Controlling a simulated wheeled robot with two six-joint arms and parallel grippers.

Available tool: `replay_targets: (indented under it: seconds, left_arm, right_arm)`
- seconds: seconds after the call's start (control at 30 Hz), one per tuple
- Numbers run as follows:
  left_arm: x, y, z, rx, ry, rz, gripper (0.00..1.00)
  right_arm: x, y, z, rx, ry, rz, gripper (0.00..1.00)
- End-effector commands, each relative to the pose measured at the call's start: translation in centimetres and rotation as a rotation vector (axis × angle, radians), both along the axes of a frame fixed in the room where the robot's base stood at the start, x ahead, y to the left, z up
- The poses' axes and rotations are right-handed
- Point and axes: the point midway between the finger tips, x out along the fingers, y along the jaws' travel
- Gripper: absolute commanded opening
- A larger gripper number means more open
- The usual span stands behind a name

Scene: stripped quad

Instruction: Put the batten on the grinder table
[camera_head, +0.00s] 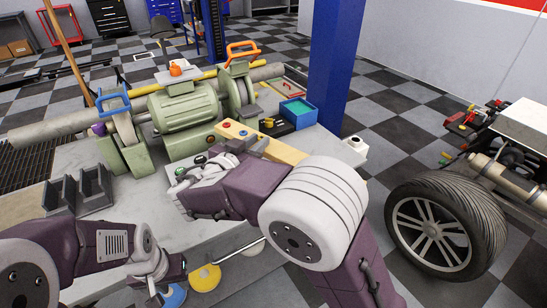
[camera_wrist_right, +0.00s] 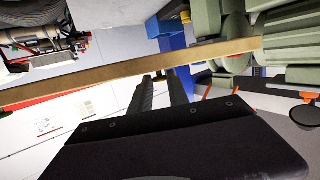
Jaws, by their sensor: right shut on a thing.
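The batten is a long, straight tan bar (camera_wrist_right: 100,78) crossing the right wrist view from the left edge to the green grinder. My right gripper (camera_wrist_right: 163,80) is shut on it near its middle. In the head view a tan length (camera_head: 286,152) shows beside the dark right gripper (camera_head: 246,146), over the table's right side; my arm hides part of it. The grinder table (camera_head: 195,232) has a pale grey top with the green grinder (camera_head: 185,118) on it. My left gripper (camera_head: 158,272) is low at the table's front edge; its fingers are unclear.
Two grey open holders (camera_head: 78,192) stand at the table's left front. A teal tray (camera_head: 298,111) lies at the right back. A blue post (camera_head: 335,60) rises behind it. A vehicle with a large wheel (camera_head: 440,228) is at right. Bare tabletop shows at front centre.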

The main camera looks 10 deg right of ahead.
Motion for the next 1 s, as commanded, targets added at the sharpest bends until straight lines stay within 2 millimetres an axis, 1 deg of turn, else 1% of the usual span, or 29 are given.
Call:
replay_targets:
  seconds: [0.03, 0.1, 0.2, 0.3, 0.4, 0.5, 0.63, 0.73, 1.0]
  left_arm:
    - [0.0, 0.0, 0.0, 0.0, 0.0, 0.0, 0.36]
    - [0.0, 0.0, 0.0, 0.0, 0.0, 0.0, 0.36]
    - [0.0, 0.0, 0.1, 0.0, -0.001, 0.0, 0.36]
    - [0.0, 0.0, 0.2, 0.0, -0.001, 0.0, 0.36]
    - [0.0, 0.0, 0.2, 0.0, -0.001, 0.0, 0.36]
    - [0.0, 0.0, 0.1, 0.0, -0.001, 0.0, 0.36]
    - [0.0, 0.0, -0.1, 0.0, -0.001, 0.0, 0.36]
    - [0.0, 0.0, -0.1, 0.0, -0.001, 0.0, 0.36]
    - [0.0, 0.0, -0.2, 0.0, -0.001, 0.0, 0.36]
  right_arm:
    - [1.3, -0.7, -0.9, -0.004, 0.002, -0.006, 0.0]
    - [3.1, -1.4, -2.0, -0.004, 0.003, -0.006, 0.0]
    - [5.2, -2.2, -3.3, -0.003, 0.001, -0.005, 0.0]
    - [6.4, -2.6, -4.1, -0.002, 0.0, -0.003, 0.0]
    - [6.9, -2.7, -4.3, -0.001, -0.002, -0.001, 0.0]
    - [7.0, -2.7, -4.6, -0.002, -0.001, 0.0, 0.0]
    - [6.9, -2.7, -7.1, -0.004, 0.003, -0.001, 0.0]
    - [6.9, -2.7, -8.2, -0.002, 0.0, 0.0, 0.0]
    - [6.9, -2.7, -8.4, -0.001, -0.002, 0.0, 0.0]
